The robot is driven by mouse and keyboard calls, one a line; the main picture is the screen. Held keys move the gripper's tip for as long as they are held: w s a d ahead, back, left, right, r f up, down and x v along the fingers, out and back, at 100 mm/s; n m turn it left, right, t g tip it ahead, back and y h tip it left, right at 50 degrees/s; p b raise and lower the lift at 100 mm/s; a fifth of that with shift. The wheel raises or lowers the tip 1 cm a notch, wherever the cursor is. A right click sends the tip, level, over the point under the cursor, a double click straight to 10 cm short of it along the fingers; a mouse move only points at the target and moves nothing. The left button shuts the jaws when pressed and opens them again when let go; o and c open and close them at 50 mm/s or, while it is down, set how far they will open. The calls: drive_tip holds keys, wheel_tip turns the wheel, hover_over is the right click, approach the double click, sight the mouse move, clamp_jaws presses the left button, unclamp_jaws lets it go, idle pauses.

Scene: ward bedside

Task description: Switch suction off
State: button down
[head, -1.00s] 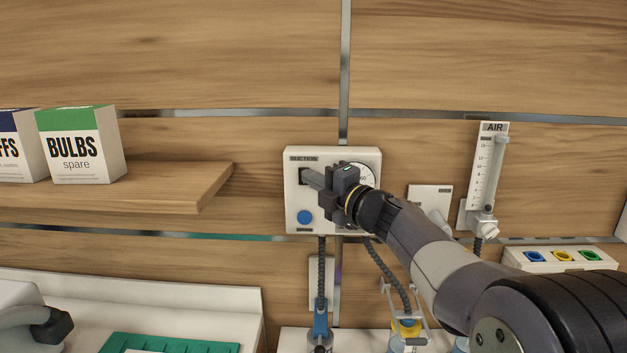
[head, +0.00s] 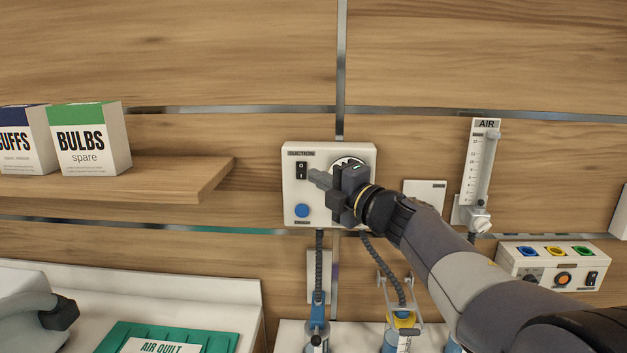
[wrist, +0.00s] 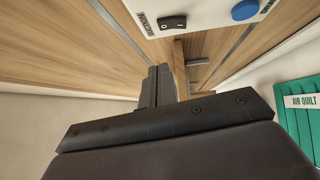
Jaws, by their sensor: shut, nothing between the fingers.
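The white suction panel (head: 330,215) is fixed to the wood wall in the head view. It has a black rocker switch (head: 301,170) at upper left, a blue button (head: 302,210) at lower left and a round gauge at upper right, partly hidden by my gripper. My gripper (head: 314,178) is shut and empty. Its tips are in front of the panel, just below and right of the switch, and look apart from it.
A wood shelf (head: 190,185) with boxes is at left. An air flowmeter (head: 478,165) and a white box with coloured sockets (head: 553,263) are at right. Hoses (head: 319,260) hang below the panel. A green air quilt pack (head: 170,338) lies lower left.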

drive_tip(key=b+v, duration=0.1)
drive_tip(key=v, duration=0.5)
drive_tip(key=shift+s+d+r, duration=0.25)
drive_tip(key=shift+r, duration=0.25)
